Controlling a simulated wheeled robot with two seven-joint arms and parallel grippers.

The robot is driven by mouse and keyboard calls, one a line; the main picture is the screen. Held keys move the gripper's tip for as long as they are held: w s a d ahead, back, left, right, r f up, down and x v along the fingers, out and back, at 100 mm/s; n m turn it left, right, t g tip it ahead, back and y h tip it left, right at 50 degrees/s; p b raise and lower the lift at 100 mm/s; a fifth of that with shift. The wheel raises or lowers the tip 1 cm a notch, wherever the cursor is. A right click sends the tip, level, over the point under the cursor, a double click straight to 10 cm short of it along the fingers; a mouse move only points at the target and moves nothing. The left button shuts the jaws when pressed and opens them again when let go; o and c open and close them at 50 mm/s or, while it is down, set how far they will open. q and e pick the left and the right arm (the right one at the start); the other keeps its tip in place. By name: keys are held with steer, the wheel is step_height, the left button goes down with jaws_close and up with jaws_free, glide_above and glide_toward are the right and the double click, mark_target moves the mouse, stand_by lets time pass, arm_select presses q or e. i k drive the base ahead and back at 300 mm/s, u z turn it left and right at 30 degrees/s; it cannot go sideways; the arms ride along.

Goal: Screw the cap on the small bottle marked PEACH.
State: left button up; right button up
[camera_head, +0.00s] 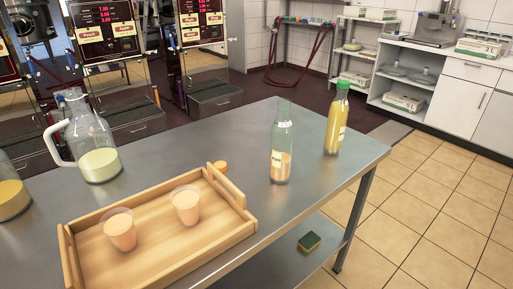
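A small clear glass bottle (281,143) stands upright and open on the steel table, part filled with peach-coloured liquid. Its pale label is small; it seems to read PEACH, but I cannot read it surely. A small orange cap (220,166) lies on the table just behind the wooden tray, to the left of the bottle and apart from it; the tray's edge partly hides it. Neither of my grippers shows in the head view.
The wooden tray (163,263) holds two cups of peach liquid. A yellow bottle with a green cap (337,118) stands at the table's (240,130) right end. A glass jug (100,160) stands behind the tray; another vessel (10,195) is at far left. A sponge (309,242) lies on the lower shelf.

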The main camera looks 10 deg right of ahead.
mark_target(282, 129)
steer(key=z, duration=2.55)
steer(key=i, duration=1.75)
steer(key=u, duration=3.1)
